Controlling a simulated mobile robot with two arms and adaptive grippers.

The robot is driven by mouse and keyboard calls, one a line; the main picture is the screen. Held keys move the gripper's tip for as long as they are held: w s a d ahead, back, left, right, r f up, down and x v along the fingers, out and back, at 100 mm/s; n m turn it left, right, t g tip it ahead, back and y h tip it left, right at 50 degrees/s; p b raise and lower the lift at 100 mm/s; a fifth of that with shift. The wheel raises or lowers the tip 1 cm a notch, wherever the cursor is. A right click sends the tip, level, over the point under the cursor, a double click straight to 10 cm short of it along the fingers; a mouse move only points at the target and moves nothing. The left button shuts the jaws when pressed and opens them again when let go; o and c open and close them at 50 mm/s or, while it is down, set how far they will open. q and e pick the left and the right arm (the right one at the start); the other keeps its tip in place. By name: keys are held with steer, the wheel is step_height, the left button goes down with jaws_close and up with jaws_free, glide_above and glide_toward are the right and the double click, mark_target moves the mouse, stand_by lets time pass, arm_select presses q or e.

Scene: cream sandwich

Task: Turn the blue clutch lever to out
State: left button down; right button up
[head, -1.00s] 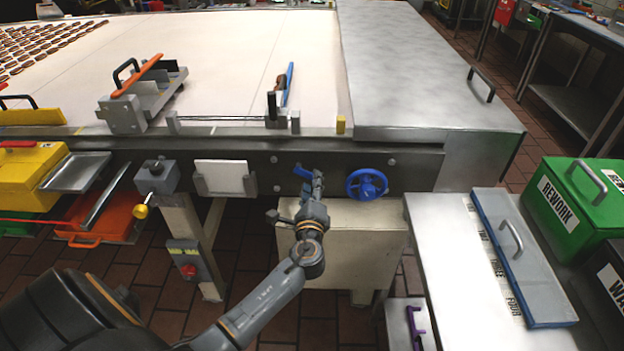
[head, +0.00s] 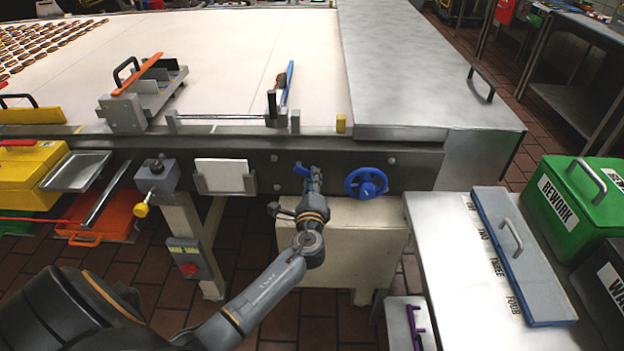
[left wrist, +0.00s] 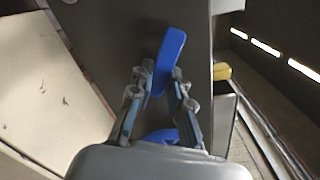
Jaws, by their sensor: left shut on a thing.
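The blue clutch lever (head: 300,169) is on the dark front rail of the conveyor, left of the blue handwheel. Only its end shows in the head view. In the left wrist view the blue lever (left wrist: 169,58) stands up tilted between the fingers and extends beyond their tips. My left gripper (head: 314,177) reaches up to the rail from below and is shut on the lever, also in the left wrist view (left wrist: 162,80). A second blue part shows near the palm; I cannot tell what it is. The right gripper is out of view.
The blue handwheel (head: 366,183) is close to the gripper's right. A white card holder (head: 221,178) and a grey box with a yellow knob (head: 157,180) are to the left. A cream cabinet (head: 360,240) stands below. A steel side table (head: 440,240) is at right.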

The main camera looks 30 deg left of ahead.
arm_select(q)
steer(key=shift+f, duration=0.1)
steer(key=shift+s+a+f+m+p, duration=0.15)
steer(key=shift+m+p, duration=0.15)
steer(key=shift+m, duration=0.35)
steer(key=shift+a+f+m+p, duration=0.1)
steer(key=shift+m+p, duration=0.15)
steer(key=shift+m, duration=0.4)
steer(key=m, duration=0.1)
steer(key=m+p, duration=0.1)
steer(key=shift+s+a+f+m, duration=0.2)
steer(key=shift+a+f+m, duration=0.1)
steer(key=m, duration=0.1)
steer(key=a+m+p, duration=0.1)
steer(key=m, duration=0.1)
steer(key=s+m+p, duration=0.1)
steer(key=shift+a+f+m, duration=0.2)
steer(key=shift+f+m, duration=0.15)
steer(key=shift+m, duration=0.05)
steer(key=shift+s+a+f+m+p, duration=0.1)
steer(key=shift+a+m+p, duration=0.2)
steer(key=shift+m+p, duration=0.5)
steer(key=shift+m, duration=0.3)
steer(key=c, duration=1.2)
jaws_free()
